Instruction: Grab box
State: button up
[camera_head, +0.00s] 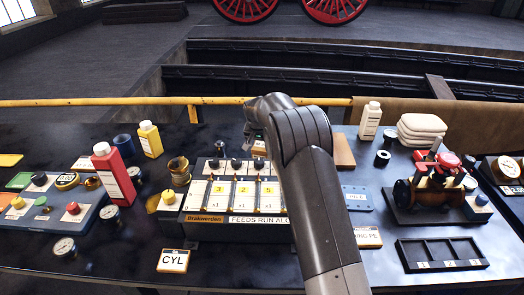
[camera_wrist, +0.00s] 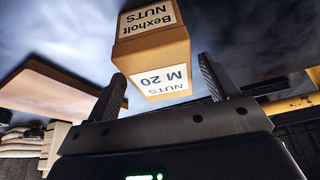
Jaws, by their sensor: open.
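A brown cardboard box (camera_wrist: 150,48) with white labels reading "Bexholt NUTS" and "NUTS M 20" is in the wrist view, just ahead of my gripper. My gripper (camera_wrist: 162,70) is open, with one finger to the left of the box and one to the right. Gaps show between the fingers and the box, so it is not clamped. In the head view my arm reaches over the bench and hides the fingertips and most or all of the box.
Under my arm stands a panel (camera_head: 228,219) with number cards. A red bottle (camera_head: 113,176) and a yellow bottle (camera_head: 150,139) stand left. A white bottle (camera_head: 370,120), folded cloths (camera_head: 421,130) and a small engine model (camera_head: 432,195) are right. A yellow rail (camera_head: 120,102) runs behind the bench.

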aim_at(262, 144)
jog(key=shift+x, duration=1.55)
jog(key=shift+a, duration=0.1)
jog(key=shift+f, duration=0.25)
jog(key=shift+c, duration=0.6)
jog(key=shift+r, duration=0.1)
jog(key=c, duration=1.2)
